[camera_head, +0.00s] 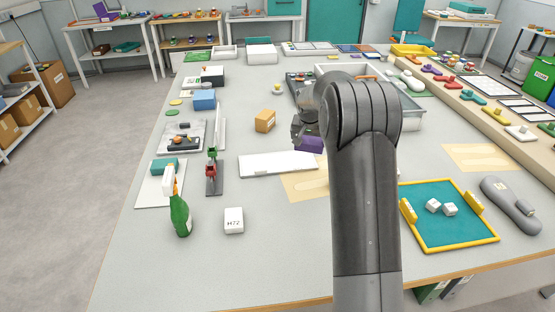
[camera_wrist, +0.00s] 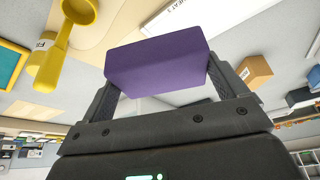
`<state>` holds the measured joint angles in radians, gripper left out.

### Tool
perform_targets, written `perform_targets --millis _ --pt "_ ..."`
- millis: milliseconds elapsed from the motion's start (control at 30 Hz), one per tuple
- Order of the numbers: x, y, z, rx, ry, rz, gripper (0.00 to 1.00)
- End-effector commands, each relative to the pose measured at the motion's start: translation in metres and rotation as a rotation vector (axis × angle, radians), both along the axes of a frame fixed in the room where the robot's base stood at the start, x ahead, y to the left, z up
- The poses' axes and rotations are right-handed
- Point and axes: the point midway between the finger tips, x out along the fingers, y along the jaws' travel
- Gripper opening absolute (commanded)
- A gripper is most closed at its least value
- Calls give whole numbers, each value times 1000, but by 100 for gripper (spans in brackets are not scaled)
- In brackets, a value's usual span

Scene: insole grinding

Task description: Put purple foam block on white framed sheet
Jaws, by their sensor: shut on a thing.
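A purple foam block (camera_wrist: 158,62) sits crosswise between the two dark fingers of my gripper (camera_wrist: 162,80). The block also shows in the head view (camera_head: 310,145), just below the gripper, partly hidden by my arm. A white sheet (camera_head: 275,164) lies flat on the table, just left of and in front of the held block. Part of a white surface with printed letters (camera_wrist: 190,12) shows at the top of the wrist view. The block appears to be held above the table, but the exact gap cannot be told.
A tan panel (camera_head: 305,186) lies beside the white sheet. A cardboard box (camera_head: 265,121) stands behind it. A green bottle (camera_head: 180,215) and a white block (camera_head: 234,221) stand at front left. A yellow-rimmed teal tray (camera_head: 455,243) is at front right. The front middle is clear.

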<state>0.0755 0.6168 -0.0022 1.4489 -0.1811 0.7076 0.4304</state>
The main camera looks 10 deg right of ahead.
Motion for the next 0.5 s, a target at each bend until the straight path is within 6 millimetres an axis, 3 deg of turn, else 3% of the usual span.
perform_targets --millis 167,500 --pt "6 11 -17 0 1 3 68" --pt "42 77 -62 0 2 4 68"
